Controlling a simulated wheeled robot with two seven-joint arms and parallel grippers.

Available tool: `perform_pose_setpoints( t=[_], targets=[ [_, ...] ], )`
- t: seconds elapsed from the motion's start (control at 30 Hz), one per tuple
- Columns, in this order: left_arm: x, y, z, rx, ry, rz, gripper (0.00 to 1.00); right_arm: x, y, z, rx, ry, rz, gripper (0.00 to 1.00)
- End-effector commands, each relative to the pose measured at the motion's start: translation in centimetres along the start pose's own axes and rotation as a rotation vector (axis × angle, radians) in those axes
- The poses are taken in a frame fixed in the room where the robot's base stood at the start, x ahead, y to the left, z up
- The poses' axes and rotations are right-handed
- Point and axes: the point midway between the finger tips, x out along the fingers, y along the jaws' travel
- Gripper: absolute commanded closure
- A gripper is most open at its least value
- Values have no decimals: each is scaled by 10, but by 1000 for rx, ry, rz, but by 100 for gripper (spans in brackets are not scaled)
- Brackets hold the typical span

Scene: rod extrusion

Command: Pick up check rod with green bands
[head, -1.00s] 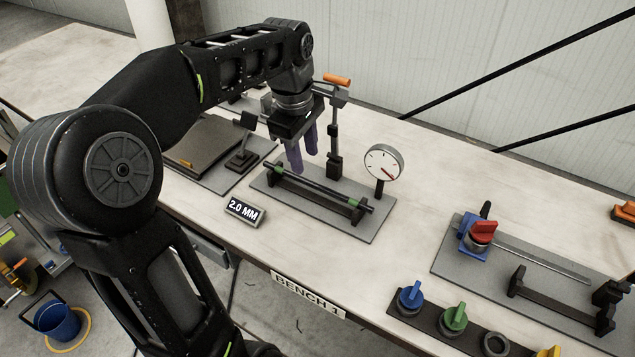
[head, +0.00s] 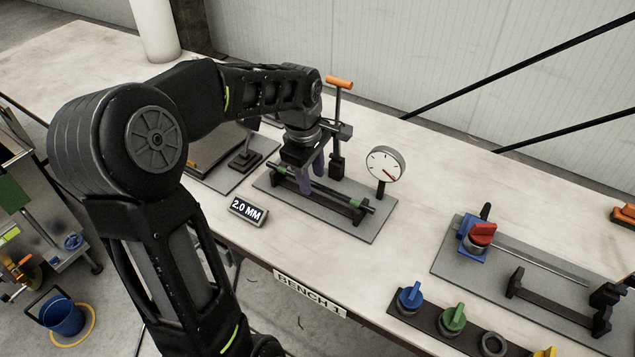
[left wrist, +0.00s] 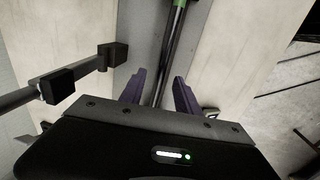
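The check rod (head: 336,193) is dark with green bands near its ends. It lies across the black supports of a stand on a grey plate (head: 374,226). My left gripper (head: 311,181) is over the left half of the rod, fingers pointing down. In the left wrist view the rod (left wrist: 172,48) runs between the two purple fingers (left wrist: 160,88), which are apart with gaps beside the rod. One green band shows at the top there. Whether a finger touches the rod cannot be told. My right gripper is not in view.
A post with an orange handle (head: 339,82) stands close behind my left gripper. A dial gauge (head: 385,164) stands at the plate's right. A "2.0 MM" display (head: 248,210) sits in front. A fixture with a red knob (head: 481,233) is further right.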

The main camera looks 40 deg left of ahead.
Motion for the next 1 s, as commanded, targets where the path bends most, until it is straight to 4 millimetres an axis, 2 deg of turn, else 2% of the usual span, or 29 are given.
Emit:
perform_pose_setpoints(
  t=[0.1, 0.63, 1.0],
  targets=[
    [5, 0, 0, 0, 0, 0, 61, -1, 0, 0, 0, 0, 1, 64],
    [4, 0, 0, 0, 0, 0, 61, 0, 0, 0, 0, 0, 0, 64],
    [4, 0, 0, 0, 0, 0, 91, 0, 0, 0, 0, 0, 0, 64]
  ],
)
